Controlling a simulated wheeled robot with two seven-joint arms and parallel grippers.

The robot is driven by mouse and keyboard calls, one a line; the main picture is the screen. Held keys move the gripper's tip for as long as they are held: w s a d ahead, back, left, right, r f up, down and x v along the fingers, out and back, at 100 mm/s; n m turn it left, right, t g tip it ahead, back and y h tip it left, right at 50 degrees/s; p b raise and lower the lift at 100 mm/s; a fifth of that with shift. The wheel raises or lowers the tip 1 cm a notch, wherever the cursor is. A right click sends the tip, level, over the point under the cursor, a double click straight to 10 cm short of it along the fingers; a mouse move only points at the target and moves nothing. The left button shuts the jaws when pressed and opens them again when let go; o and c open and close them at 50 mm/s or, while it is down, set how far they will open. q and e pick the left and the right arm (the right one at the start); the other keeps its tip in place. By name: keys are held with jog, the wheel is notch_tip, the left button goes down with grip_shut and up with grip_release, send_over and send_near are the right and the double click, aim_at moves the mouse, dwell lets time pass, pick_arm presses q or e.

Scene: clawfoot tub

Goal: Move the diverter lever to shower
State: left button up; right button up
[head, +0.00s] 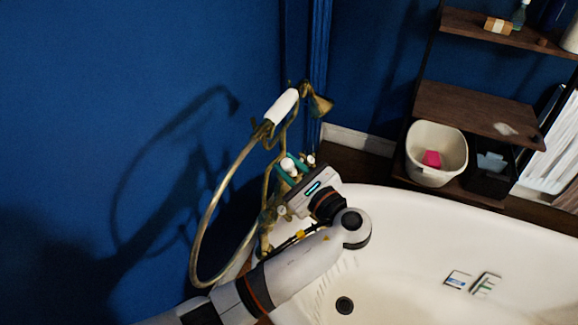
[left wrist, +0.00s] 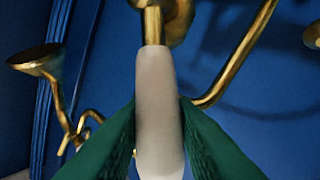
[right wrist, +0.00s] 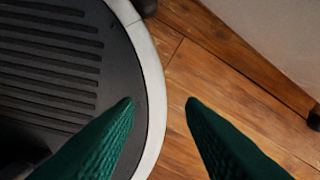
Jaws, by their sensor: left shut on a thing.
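The diverter lever is a white handle on a brass stem. In the left wrist view the lever (left wrist: 157,85) stands upright in the picture between the green fingers. In the head view its white end (head: 288,165) shows at the brass tub faucet. My left gripper (head: 291,170) is shut on the lever, with a finger against each side; it also shows in the left wrist view (left wrist: 158,110). The gripper and arm hide much of the faucet in the head view. My right gripper (right wrist: 158,103) is open and empty above the floor.
The brass hand shower with a white handle (head: 282,106) and its curved hose (head: 208,215) are close beside the gripper. The white tub (head: 440,235) lies below and right. A shelf (head: 470,108) with a bin (head: 436,150) stands behind. A blue wall (head: 120,90) is at left.

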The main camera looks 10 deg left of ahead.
pick_arm(q)
jog(key=shift+w+r+m+g+p, duration=0.3)
jog(key=shift+r+m+p, duration=0.25)
jog(key=shift+p, duration=1.25)
grip_shut()
jog(key=shift+w+d+f, duration=0.1)
jog(key=shift+f, duration=0.2)
jog(key=o, duration=1)
grip_release()
